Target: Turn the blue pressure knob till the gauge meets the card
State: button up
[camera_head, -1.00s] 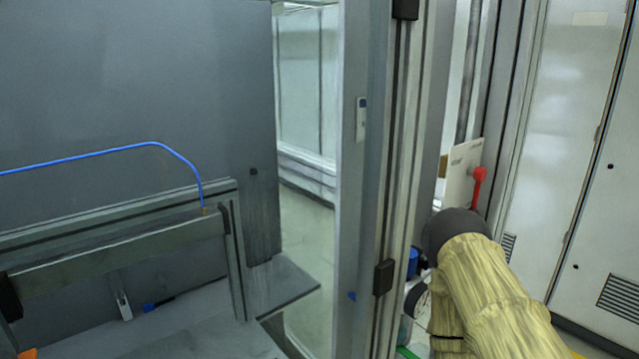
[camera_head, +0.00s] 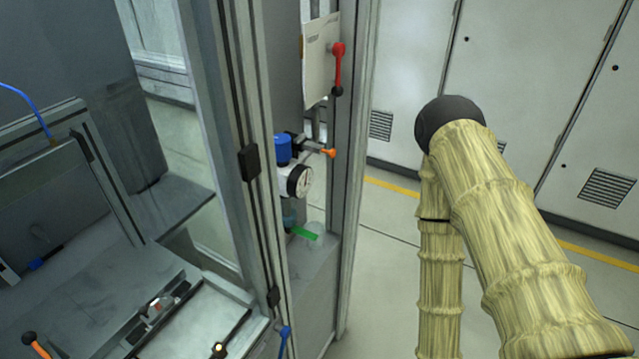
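The blue pressure knob (camera_head: 282,149) sits on top of a regulator on the grey machine frame, left of the picture's middle. The round gauge (camera_head: 301,180), with a white face and black rim, is just below it and to the right. Its needle reading is too small to tell. A white card (camera_head: 320,58) with small print hangs above them, behind a red-handled lever (camera_head: 338,68). My arm, in a tan ribbed sleeve, is on the right, apart from the knob. My gripper does not show.
An orange-tipped lever (camera_head: 326,152) sticks out right beside the knob. A green tag (camera_head: 304,233) is below the gauge. A frame post (camera_head: 250,160) stands just left of the regulator. Open floor (camera_head: 390,270) lies between the machine and the white cabinets (camera_head: 540,70).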

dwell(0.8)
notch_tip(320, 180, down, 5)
jog(key=b, duration=0.5)
